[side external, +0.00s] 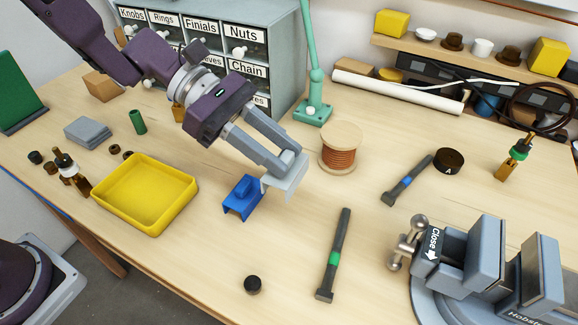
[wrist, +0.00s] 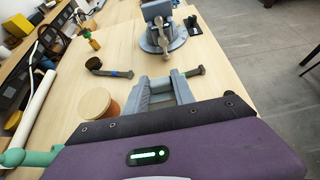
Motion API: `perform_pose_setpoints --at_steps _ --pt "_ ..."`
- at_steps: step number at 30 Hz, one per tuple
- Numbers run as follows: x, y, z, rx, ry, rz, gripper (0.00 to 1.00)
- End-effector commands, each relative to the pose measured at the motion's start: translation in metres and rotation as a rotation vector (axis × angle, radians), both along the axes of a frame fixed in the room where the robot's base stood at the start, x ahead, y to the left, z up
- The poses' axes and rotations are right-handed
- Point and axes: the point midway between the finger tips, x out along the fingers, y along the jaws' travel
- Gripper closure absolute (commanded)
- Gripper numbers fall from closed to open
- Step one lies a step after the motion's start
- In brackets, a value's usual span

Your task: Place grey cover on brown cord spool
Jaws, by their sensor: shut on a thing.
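My gripper (side external: 278,158) is shut on the grey cover (side external: 287,182), a light grey angular piece at its fingertips. The cover is close above the table, next to a blue bracket-shaped piece (side external: 242,197). The brown cord spool (side external: 341,149) stands upright on the table to the right of my gripper, apart from it. Its pale round top (wrist: 96,101) shows in the wrist view, left of my gripper (wrist: 168,88). The cover is hard to make out from the fingers in the wrist view.
A yellow tray (side external: 147,194) lies left of the blue piece. A green-banded tool (side external: 335,255) and a blue-banded tool (side external: 407,181) lie on the right, with a vise (side external: 480,262) beyond. A green lamp stand (side external: 313,110) and a labelled drawer cabinet (side external: 285,40) stand behind.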

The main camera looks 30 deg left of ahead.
Motion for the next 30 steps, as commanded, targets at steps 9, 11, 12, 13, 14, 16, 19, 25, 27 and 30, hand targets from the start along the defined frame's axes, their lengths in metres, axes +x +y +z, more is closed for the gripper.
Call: perform_pose_setpoints --at_steps 9,11,12,13,14,16,19,25,27,30 --pt "0.114 -0.025 0.048 -0.004 -0.009 0.232 1.0" --pt "0.134 -0.03 0.061 -0.003 -0.009 0.283 1.0" --pt "0.145 -0.032 0.069 -0.003 -0.008 0.313 1.0" --pt "0.151 -0.033 0.074 -0.003 -0.008 0.332 1.0" --pt "0.157 -0.034 0.077 -0.002 -0.006 0.347 1.0" --pt "0.164 -0.036 0.079 -0.001 -0.001 0.37 1.0" --pt "0.166 -0.036 0.058 0.001 0.006 0.381 1.0" --pt "0.166 -0.036 0.02 0.0 0.004 0.379 1.0" --pt "0.165 -0.036 0.004 0.002 0.005 0.379 1.0" --pt "0.166 -0.036 -0.012 0.001 0.002 0.378 1.0"
